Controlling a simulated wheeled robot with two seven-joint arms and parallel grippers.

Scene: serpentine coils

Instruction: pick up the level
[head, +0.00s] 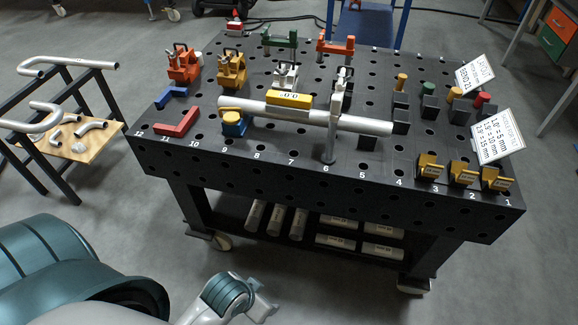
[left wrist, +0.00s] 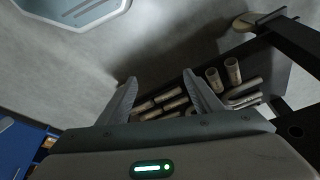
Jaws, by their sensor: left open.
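The level is a yellow block (head: 289,100) with dark markings on its face. It sits on top of a long silver pipe (head: 355,122) that lies across the black fixture table, with clamps around it. My left gripper in the left wrist view (left wrist: 160,92) has its two fingers apart with nothing between them. It is well away from the level, with the table's lower shelf beyond the fingers. In the head view my left arm shows at the bottom edge; its fingers are not clear. The level does not show in the left wrist view. My right gripper is in neither view.
The black table (head: 290,168) carries orange, green and white clamps, a blue block with a yellow top (head: 233,122), yellow brackets (head: 463,173) and white signs (head: 497,135). Pipes lie on its lower shelf. A rack with bent pipes (head: 70,65) stands left. Floor in front is clear.

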